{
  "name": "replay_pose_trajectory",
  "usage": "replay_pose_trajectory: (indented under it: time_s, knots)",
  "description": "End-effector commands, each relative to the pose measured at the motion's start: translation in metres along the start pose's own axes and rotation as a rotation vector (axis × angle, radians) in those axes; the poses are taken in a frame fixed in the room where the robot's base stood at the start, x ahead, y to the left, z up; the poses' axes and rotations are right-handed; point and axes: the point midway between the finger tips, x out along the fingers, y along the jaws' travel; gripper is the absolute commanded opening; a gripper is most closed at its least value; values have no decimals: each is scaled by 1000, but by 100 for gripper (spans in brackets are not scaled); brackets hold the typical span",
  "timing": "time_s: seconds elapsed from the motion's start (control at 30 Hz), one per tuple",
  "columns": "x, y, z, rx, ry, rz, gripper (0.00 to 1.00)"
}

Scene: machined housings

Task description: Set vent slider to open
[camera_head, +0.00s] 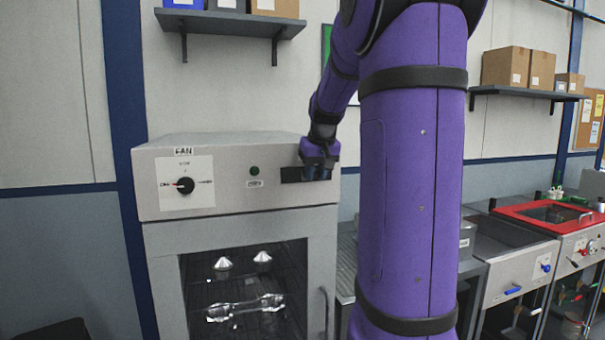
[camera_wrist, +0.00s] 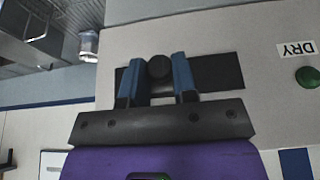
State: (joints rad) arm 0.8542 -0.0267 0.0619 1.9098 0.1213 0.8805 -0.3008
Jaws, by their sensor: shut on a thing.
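The vent slider's dark slot (camera_head: 291,175) is on the upper right front of the grey oven housing (camera_head: 240,150). The slot also shows in the wrist view (camera_wrist: 222,72), with a round black slider knob (camera_wrist: 160,68) off-centre to the left there. My gripper (camera_head: 318,172) is at the right part of the slot in the head view and hides the knob there. In the wrist view the two blue fingers of my gripper (camera_wrist: 159,82) stand on either side of the knob, shut on it. No open or closed marking for the slider is readable.
A green button (camera_head: 255,171) with a DRY label (camera_wrist: 297,49) sits left of the slot in the head view. A FAN dial (camera_head: 185,185) is farther left. Below is a glass oven door (camera_head: 245,285) with a handle (camera_head: 325,312). A shelf (camera_head: 228,20) hangs above.

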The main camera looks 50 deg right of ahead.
Motion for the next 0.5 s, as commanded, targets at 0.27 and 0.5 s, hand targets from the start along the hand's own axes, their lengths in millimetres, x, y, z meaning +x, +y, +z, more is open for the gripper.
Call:
replay_pose_trajectory:
  time_s: [0.27, 0.5]
  knots:
    - [-1, 28, 0, 0, 1, 1, 0]
    - [-1, 29, 0, 1, 2, 3, 31]
